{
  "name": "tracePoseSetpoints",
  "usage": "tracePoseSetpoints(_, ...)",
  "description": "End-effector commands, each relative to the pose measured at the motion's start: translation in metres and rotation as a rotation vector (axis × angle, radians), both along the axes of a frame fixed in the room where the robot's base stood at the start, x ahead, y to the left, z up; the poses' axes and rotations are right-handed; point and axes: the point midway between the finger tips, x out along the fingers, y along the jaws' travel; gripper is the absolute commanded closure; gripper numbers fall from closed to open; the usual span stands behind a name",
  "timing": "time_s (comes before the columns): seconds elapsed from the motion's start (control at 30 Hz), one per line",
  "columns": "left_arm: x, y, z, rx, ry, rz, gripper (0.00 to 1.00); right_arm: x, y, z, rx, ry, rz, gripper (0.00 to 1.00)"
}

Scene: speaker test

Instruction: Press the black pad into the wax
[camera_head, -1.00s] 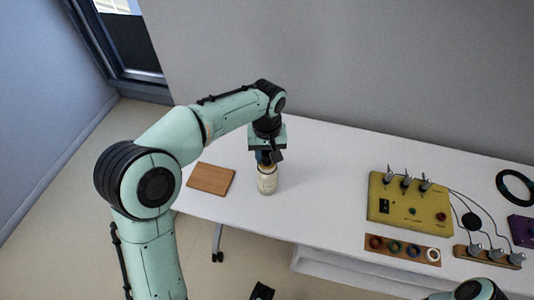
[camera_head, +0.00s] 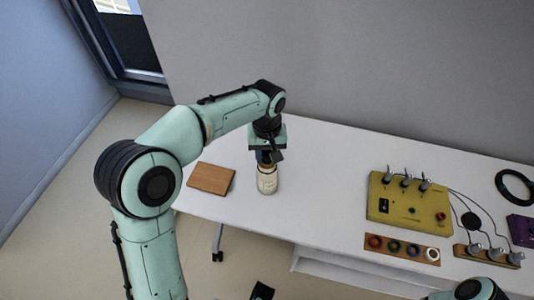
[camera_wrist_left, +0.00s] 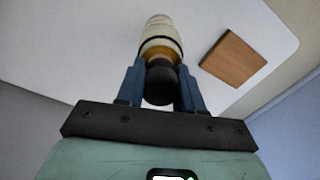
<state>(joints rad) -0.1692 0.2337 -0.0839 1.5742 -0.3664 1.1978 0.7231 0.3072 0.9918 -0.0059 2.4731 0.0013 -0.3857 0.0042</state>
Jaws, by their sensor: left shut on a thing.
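The cream jar (camera_head: 267,181), which looks like the wax container, stands upright on the white table, directly below my left gripper (camera_head: 266,158). In the left wrist view, the blue fingers of my left gripper (camera_wrist_left: 160,84) are shut on the black pad (camera_wrist_left: 159,88), a dark rounded piece. An amber-brown band shows between the black piece and the cream jar (camera_wrist_left: 161,35). The held piece is lined up over the jar's mouth; I cannot tell how deep it sits. The wax itself is hidden. My right gripper is out of view.
A brown wooden board (camera_head: 211,178) lies left of the jar. At right stand a yellow panel (camera_head: 408,208) with plugs and cables, a strip with coloured rings (camera_head: 402,249), a black coil (camera_head: 515,187) and a purple box (camera_head: 521,230). The table between jar and panel is clear.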

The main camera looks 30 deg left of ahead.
Motion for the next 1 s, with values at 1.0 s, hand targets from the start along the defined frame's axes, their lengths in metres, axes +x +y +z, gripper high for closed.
tracePoseSetpoints(1.0,0.000,0.000,0.069,0.000,0.000,0.000,0.88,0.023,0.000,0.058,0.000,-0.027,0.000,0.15)
